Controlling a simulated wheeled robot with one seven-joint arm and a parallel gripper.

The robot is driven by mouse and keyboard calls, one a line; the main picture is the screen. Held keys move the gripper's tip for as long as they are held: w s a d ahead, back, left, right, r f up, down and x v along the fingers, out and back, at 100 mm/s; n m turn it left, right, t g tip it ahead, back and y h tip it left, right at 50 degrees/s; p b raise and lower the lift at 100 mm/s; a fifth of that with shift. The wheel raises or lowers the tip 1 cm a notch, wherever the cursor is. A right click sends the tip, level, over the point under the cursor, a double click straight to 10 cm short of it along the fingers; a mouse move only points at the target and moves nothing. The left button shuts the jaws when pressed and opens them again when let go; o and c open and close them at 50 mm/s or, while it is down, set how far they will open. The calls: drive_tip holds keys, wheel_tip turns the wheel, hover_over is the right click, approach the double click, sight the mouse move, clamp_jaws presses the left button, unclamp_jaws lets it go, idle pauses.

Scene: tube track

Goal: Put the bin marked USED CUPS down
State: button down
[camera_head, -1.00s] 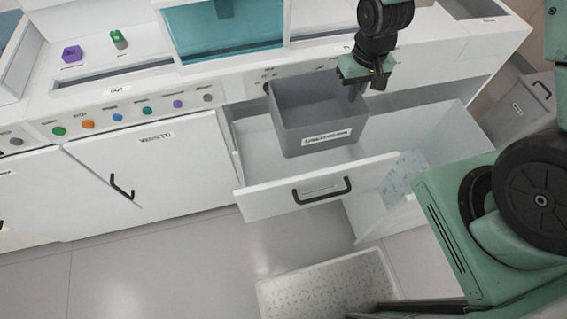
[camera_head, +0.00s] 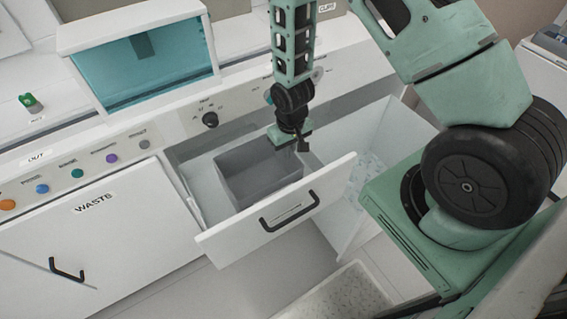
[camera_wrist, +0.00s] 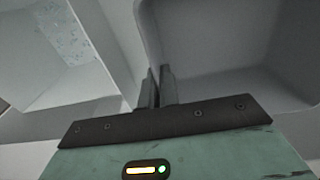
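The grey bin (camera_head: 262,170) is low inside the open white drawer (camera_head: 215,238), upright and empty. Its label is hidden behind the drawer front. Whether its base touches the drawer floor cannot be seen. My gripper (camera_head: 302,146) points down at the bin's right wall. In the wrist view, my gripper's fingers (camera_wrist: 158,76) are close together on either side of the wall of the bin (camera_wrist: 225,45), shut on it.
A white open compartment (camera_head: 372,165) with a speckled sheet inside adjoins the drawer on the right. The WASTE door (camera_head: 95,235) is shut on the left. A teal-windowed box (camera_head: 145,65) stands on the counter behind.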

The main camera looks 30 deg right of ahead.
drive_tip(key=shift+f, duration=2.45)
drive_tip(key=c, duration=1.6)
unclamp_jaws()
drive_tip(key=shift+c, duration=0.2)
